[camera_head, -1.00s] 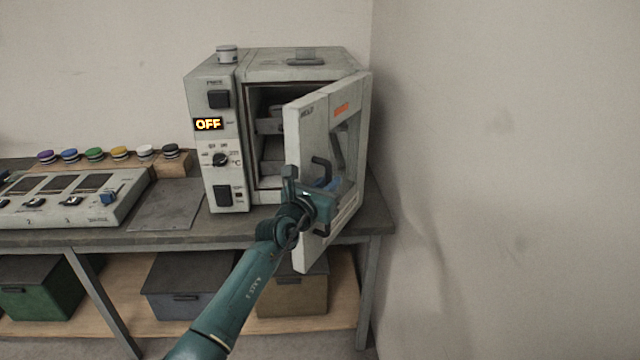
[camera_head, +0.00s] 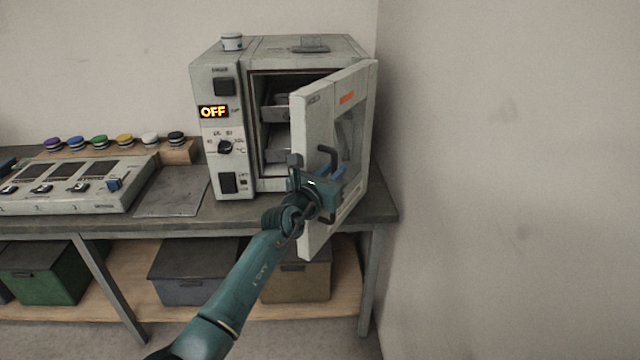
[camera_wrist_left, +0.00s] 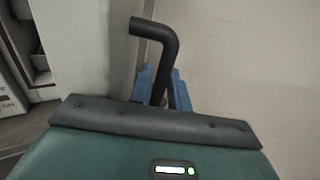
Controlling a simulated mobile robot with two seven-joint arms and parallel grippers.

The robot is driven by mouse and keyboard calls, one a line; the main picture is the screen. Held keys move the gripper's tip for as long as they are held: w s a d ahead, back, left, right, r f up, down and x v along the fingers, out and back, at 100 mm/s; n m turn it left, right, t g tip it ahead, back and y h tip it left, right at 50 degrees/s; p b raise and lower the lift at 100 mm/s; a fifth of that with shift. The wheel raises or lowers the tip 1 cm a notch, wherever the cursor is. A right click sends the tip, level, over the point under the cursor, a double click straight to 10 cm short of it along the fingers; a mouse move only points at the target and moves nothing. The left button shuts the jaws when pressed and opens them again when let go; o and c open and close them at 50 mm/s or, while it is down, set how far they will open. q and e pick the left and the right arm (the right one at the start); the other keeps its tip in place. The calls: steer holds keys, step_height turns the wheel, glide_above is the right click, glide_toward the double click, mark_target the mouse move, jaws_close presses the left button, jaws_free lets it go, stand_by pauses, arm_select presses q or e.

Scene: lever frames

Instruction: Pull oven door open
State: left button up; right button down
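The oven (camera_head: 222,175) stands on the bench with an OFF display on its left panel. Its door (camera_head: 312,120) is hinged on the right and stands wide open, swung out toward me, so the inside shows. The black bar handle (camera_head: 328,153) is on the door's outer face. My left gripper (camera_head: 330,183) is at this handle. In the left wrist view, the handle (camera_wrist_left: 163,38) runs down between the blue fingers (camera_wrist_left: 162,88), which close around it. The lower handle is hidden by the gripper body. My right gripper is not in view.
Metal trays (camera_head: 278,148) sit inside the oven. A control box (camera_head: 75,185) and a row of coloured knobs (camera_head: 100,143) are on the bench to the left. Bins (camera_head: 190,270) stand on the shelf below. A wall (camera_head: 500,180) is close on the right.

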arm_select(q)
steer(key=v, duration=1.2)
steer(key=shift+s+a, duration=0.25)
steer(key=shift+s, duration=0.05)
